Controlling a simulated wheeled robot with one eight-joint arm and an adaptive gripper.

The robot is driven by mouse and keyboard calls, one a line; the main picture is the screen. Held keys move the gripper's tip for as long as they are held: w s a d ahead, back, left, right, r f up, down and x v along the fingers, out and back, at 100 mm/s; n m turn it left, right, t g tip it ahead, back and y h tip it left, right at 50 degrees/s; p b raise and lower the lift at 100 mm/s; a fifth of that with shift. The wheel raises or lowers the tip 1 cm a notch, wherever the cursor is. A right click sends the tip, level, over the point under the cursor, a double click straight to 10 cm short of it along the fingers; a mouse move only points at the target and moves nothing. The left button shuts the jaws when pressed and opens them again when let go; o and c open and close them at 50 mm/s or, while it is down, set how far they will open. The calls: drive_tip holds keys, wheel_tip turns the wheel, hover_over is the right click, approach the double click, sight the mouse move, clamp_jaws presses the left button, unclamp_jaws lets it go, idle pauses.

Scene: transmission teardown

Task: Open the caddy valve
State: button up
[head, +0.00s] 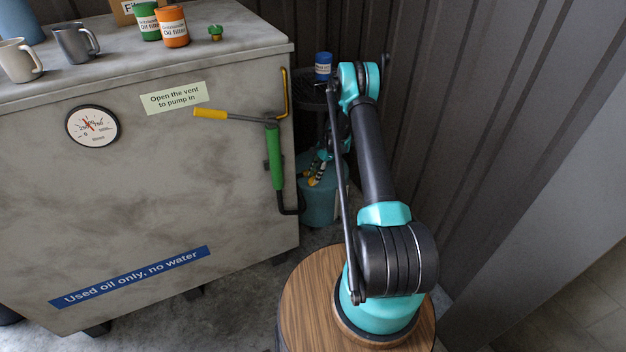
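The caddy (320,204) looks like a teal tank on the floor, in the gap between the grey cabinet and the corrugated wall. A dark round tray sits above it and holds a blue can (323,66). I cannot make out the valve; my arm and gripper cover part of the caddy.
The grey cabinet (180,200) stands just left of the caddy. A green hand pump (274,158) with a yellow handle (210,113) and a gauge (92,126) are on its front. Mugs and oil filter cans stand on top. The corrugated wall (480,110) closes the right side.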

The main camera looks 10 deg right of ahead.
drive_tip(key=shift+x, duration=1.2)
drive_tip(key=shift+c, duration=0.5)
clamp_jaws()
